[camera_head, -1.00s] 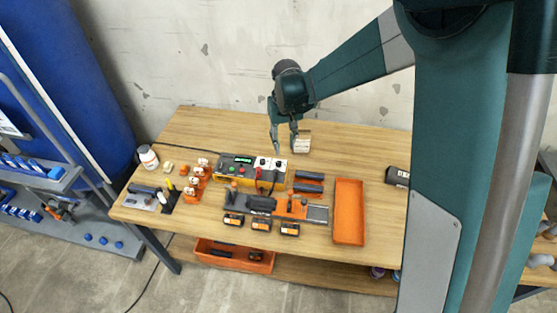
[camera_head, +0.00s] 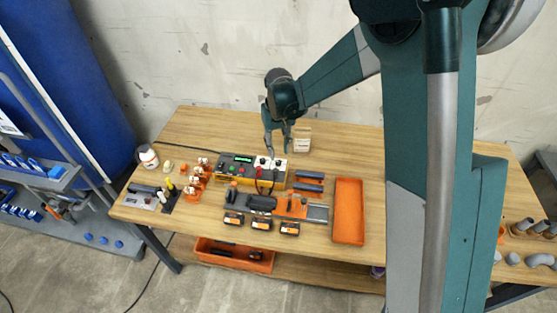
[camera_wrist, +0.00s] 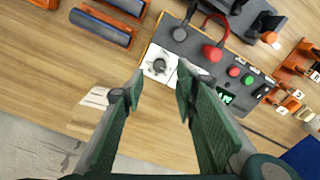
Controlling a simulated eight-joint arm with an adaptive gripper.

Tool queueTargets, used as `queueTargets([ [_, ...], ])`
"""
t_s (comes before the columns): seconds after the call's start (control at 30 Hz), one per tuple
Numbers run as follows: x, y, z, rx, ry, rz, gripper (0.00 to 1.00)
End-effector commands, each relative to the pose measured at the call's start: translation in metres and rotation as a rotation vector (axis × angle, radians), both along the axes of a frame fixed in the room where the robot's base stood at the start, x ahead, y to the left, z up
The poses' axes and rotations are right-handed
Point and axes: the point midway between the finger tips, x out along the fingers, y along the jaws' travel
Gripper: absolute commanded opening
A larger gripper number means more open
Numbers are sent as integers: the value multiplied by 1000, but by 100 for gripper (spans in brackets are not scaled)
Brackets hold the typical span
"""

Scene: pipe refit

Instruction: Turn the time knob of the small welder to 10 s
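The small welder (camera_head: 236,171) is a grey and yellow box on the table, with a green display and coloured buttons. White dial panels are at its right end in the head view. In the wrist view, a dark round knob (camera_wrist: 160,66) sits on a white panel at the end of the welder (camera_wrist: 200,45). A second white panel beside it is partly hidden by a finger. The dial markings are too small to read. My gripper (camera_head: 277,152) is open and empty above the dial end. In the wrist view its fingertips (camera_wrist: 160,72) stand apart, with the knob showing between them.
Red and black cables (camera_wrist: 208,28) run on the welder near the dials. A white block (camera_head: 302,139) stands behind. Blue rollers (camera_head: 308,187) and an orange tray (camera_head: 348,211) lie to the right. Orange fittings (camera_head: 199,175) stand left.

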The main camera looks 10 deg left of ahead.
Motion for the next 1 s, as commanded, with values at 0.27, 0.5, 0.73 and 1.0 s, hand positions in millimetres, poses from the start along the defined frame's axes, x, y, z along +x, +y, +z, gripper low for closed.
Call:
queueTargets([
  [0.27, 0, 0, -33, 0, 0, 0, 30],
  [0.5, 0, 0, -57, 0, 0, 0, 30],
  [0.73, 0, 0, -65, 0, 0, 0, 30],
  [1.0, 0, 0, -65, 0, 0, 0, 27],
])
